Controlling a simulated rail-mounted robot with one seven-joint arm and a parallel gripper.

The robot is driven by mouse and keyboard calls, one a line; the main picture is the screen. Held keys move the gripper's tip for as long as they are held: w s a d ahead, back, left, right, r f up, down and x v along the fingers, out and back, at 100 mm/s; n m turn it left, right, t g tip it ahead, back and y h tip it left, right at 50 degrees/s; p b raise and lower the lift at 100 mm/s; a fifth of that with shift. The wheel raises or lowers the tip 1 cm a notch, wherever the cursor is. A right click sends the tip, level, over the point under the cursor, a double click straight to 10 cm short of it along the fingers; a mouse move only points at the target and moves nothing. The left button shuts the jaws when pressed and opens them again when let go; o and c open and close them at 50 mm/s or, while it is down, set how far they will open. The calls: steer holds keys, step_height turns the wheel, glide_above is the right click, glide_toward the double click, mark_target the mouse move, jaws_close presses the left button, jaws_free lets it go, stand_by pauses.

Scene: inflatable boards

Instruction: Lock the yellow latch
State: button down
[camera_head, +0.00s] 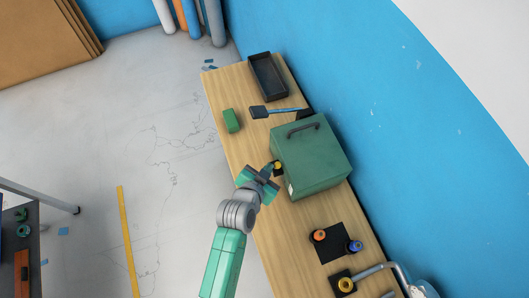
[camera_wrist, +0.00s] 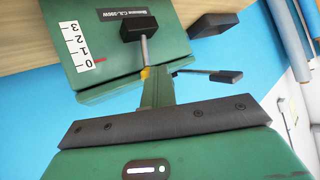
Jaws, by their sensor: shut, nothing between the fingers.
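The yellow latch (camera_head: 278,166) shows as a small yellow spot at the near-left side of the green box (camera_head: 312,155). My gripper (camera_head: 266,172) is at that side of the box, close to the latch. In the wrist view, my shut, empty gripper (camera_wrist: 158,82) points at the box front (camera_wrist: 98,60), and a bit of the yellow latch (camera_wrist: 145,73) peeks out at its tip. A metal rod with a black knob (camera_wrist: 140,27) extends beyond the tip. Most of the latch is hidden, so I cannot tell its position or whether the gripper touches it.
On the wooden table (camera_head: 225,85) are a black tray (camera_head: 268,77), a green block (camera_head: 231,120) and a black-ended lever (camera_head: 258,112). A black plate with orange and blue parts (camera_head: 334,242) and a pipe fitting (camera_head: 372,274) are nearer. The blue wall (camera_head: 400,110) lies behind.

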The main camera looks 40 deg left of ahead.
steer(key=shift+s+a+b, duration=1)
steer(key=shift+a+b, duration=0.05)
steer(key=shift+a, duration=1.25)
steer(key=a+r+v, duration=0.1)
steer(key=v, duration=0.8)
steer(key=shift+w, duration=0.2)
steer(key=shift+a, duration=0.1)
